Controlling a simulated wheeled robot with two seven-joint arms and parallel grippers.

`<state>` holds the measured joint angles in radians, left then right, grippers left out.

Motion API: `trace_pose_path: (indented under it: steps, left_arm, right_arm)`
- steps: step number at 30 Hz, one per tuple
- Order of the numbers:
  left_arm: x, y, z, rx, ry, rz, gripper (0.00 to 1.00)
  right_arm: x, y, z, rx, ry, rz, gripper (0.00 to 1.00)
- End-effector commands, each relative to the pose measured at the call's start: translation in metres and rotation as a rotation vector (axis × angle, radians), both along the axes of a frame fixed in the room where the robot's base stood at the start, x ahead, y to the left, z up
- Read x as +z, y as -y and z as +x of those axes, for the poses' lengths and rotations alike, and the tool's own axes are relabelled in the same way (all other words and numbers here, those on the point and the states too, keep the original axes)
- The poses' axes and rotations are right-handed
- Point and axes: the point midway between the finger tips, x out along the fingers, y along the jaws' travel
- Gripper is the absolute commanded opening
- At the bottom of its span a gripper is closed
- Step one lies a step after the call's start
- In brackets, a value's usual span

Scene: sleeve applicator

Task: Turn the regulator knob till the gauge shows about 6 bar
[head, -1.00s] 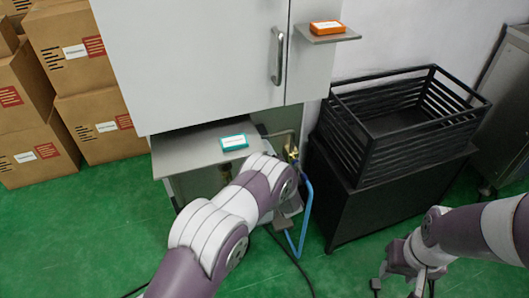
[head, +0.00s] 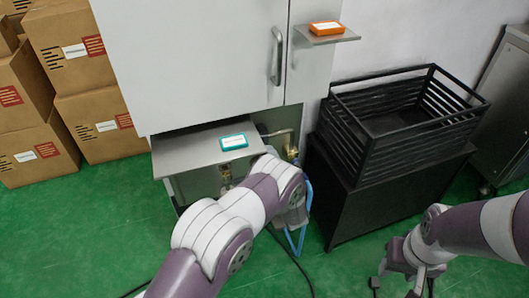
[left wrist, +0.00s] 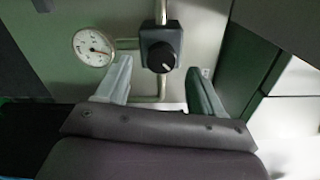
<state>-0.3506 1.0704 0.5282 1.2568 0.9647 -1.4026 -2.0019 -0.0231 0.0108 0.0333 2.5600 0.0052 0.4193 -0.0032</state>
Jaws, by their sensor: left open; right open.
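The regulator knob (left wrist: 161,57), black and round with a pale pointer line, sits on a dark square block in the left wrist view. The round white gauge (left wrist: 93,47) is left of it; its needle seems to point right, but the numbers are too small to read. My left gripper (left wrist: 158,88) is open and empty, its fingers spread either side of the knob's column and apart from the knob. In the head view my left forearm hides the knob, the gauge and most of that gripper. My right gripper (head: 418,278) is open and empty at lower right.
Metal pipes (left wrist: 161,12) run above, below and beside the regulator. A grey shelf (head: 190,150) with a teal box (head: 234,142) overhangs the spot. A blue hose (head: 304,225) hangs near my left forearm. A black crate (head: 365,150) stands to the right.

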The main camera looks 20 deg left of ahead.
Motion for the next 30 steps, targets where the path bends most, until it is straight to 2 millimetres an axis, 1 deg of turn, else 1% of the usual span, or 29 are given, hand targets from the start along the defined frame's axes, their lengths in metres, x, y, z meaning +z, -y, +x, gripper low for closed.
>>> trace_pose_path:
  steps: [1,3,6,9,12,16,27,29,30]
  left_arm:
    - [0.003,0.009,-0.011,-0.005,-0.002,0.003,0.67]
    - [0.003,0.02,-0.028,-0.005,-0.002,0.002,0.67]
    - [0.002,0.033,-0.048,-0.004,-0.002,0.002,0.67]
    - [0.001,0.043,-0.062,-0.004,-0.003,0.001,0.67]
    - [0.0,0.047,-0.07,-0.002,-0.001,0.001,0.67]
    - [0.0,0.048,-0.073,0.0,-0.002,0.001,0.67]
    - [0.0,0.048,-0.072,0.0,-0.001,0.0,0.67]
    - [0.0,0.048,-0.072,0.0,0.01,-0.017,0.67]
    - [-0.004,0.048,-0.072,-0.001,0.022,-0.065,0.67]
  right_arm:
    - [0.005,0.0,0.0,0.0,0.0,0.0,0.47]
    - [0.008,0.0,0.0,0.0,0.0,0.0,0.47]
    - [0.01,0.0,0.0,0.0,0.0,0.0,0.47]
    - [0.012,0.0,0.0,0.0,0.0,0.0,0.47]
    - [0.012,0.0,0.0,0.0,0.0,0.0,0.47]
    - [0.012,0.0,0.0,0.0,0.0,0.0,0.47]
    - [0.012,0.0,0.0,0.0,0.0,0.0,0.47]
    - [0.012,0.0,0.0,0.0,0.0,0.0,0.47]
    - [0.012,0.0,0.0,0.0,0.0,0.0,0.47]
